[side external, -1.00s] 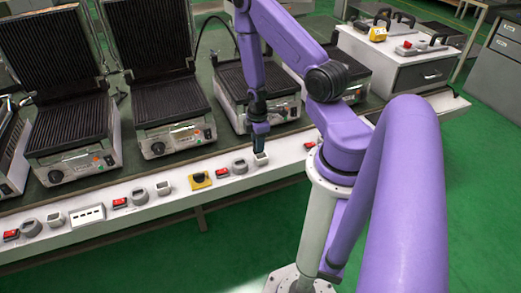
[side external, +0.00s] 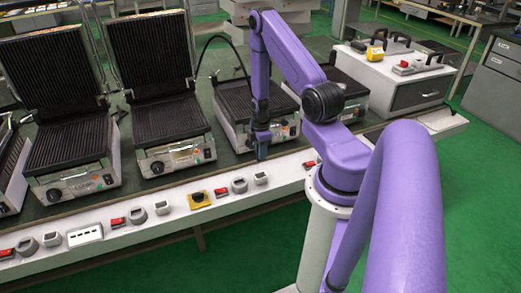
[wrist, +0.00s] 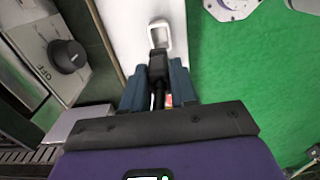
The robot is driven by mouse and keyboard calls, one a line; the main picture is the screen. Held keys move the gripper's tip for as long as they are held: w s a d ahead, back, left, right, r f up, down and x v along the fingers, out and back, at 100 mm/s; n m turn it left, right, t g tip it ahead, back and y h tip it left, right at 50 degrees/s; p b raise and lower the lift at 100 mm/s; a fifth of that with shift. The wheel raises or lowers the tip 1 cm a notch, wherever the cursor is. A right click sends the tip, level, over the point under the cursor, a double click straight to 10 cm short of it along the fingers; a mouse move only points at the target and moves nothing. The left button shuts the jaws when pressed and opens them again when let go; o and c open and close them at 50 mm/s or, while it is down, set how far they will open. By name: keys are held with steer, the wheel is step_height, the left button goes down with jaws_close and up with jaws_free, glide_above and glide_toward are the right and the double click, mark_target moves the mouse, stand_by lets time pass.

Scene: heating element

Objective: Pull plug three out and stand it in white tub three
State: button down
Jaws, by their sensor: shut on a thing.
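My gripper (side external: 263,157) hangs from the purple arm, pointing down at the rear edge of the white front rail. In the wrist view, the two blue fingers of my gripper (wrist: 158,82) are shut on a black plug (wrist: 158,65). Its dark cord runs back between them. A white square tub (wrist: 159,35) lies just beyond the plug and looks empty; the plug's end appears to overlap its near rim. The side view shows this tub (side external: 261,178) on the rail, in front of and apart from the fingertips. The plug is not distinct in the side view.
The white rail (side external: 215,206) also carries a grey round socket (side external: 239,186), red switches (side external: 221,192), a yellow-based knob (side external: 198,198) and another white tub (side external: 162,208). Contact grills (side external: 175,112) stand behind. A grey drawer box (side external: 400,85) is at the right.

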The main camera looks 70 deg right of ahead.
steer(key=shift+f, duration=2.65)
steer(key=shift+f, duration=2.35)
steer(key=c, duration=0.8)
jaws_free()
steer(key=shift+r, duration=0.1)
step_height(320, 180, up, 17)
steer(key=shift+r, duration=0.1)
